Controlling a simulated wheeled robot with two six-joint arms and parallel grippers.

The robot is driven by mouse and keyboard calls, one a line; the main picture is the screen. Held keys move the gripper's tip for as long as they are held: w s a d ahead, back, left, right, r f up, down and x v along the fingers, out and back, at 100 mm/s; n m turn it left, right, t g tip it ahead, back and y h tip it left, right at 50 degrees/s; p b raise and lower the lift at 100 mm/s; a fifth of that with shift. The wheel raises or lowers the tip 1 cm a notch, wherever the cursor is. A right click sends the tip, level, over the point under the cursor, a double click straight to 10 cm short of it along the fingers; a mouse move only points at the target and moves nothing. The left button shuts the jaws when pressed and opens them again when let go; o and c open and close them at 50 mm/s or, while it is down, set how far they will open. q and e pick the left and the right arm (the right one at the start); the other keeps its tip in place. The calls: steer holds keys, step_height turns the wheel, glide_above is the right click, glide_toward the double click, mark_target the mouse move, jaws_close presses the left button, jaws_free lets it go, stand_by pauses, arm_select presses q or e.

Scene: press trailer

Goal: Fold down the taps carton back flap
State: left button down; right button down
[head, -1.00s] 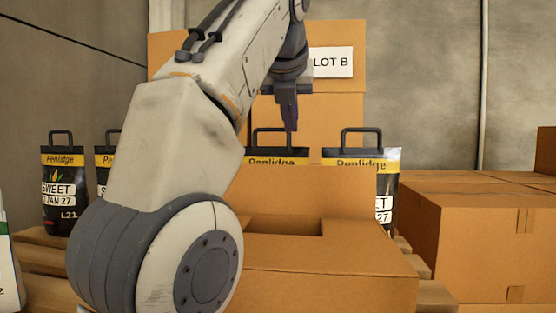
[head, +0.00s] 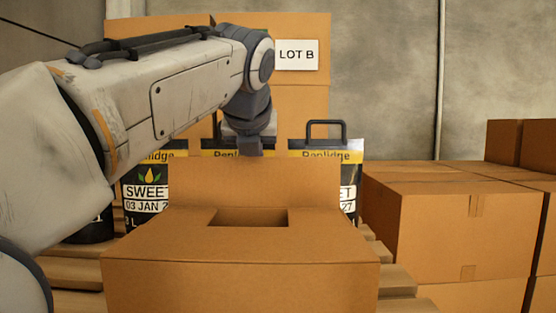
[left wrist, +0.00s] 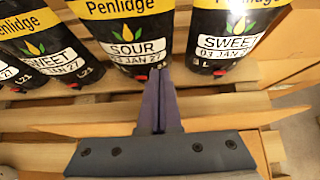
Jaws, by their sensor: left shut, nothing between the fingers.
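The open carton (head: 240,285) stands front centre in the head view. Its back flap (head: 255,183) stands upright. The flaps in front of it lie folded in, leaving a gap (head: 250,217) in the middle. My left gripper (head: 240,150) is behind the back flap, and its fingertips are hidden by the flap. In the left wrist view its fingers (left wrist: 160,88) are shut with nothing between them, pointing towards the bags. A brown cardboard edge (left wrist: 258,150) shows beside the gripper body; I cannot tell whether they touch. My right gripper is not in view.
Black Penlidge bags (head: 325,155) stand close behind the carton on wooden pallet slats (head: 395,282). A tall carton stack marked LOT B (head: 300,105) rises behind them. More closed cartons (head: 460,230) stand at the right. My left arm covers the left side.

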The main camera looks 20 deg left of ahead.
mark_target(254, 173)
arm_select(q)
steer(key=shift+s+d+f+b, duration=0.1)
steer(key=shift+s+d+b, duration=0.2)
steer(key=shift+s, duration=0.7)
steer(key=shift+s+d+r+b, duration=0.1)
steer(key=shift+s+d+b, duration=0.2)
steer(key=shift+s, duration=0.75)
steer(key=shift+s+d+f+b, duration=0.1)
steer(key=shift+s+d+b, duration=0.2)
steer(key=shift+s, duration=0.7)
steer(key=shift+s+d+b, duration=0.25)
steer(key=shift+s+b, duration=0.05)
steer(key=shift+s, duration=0.85)
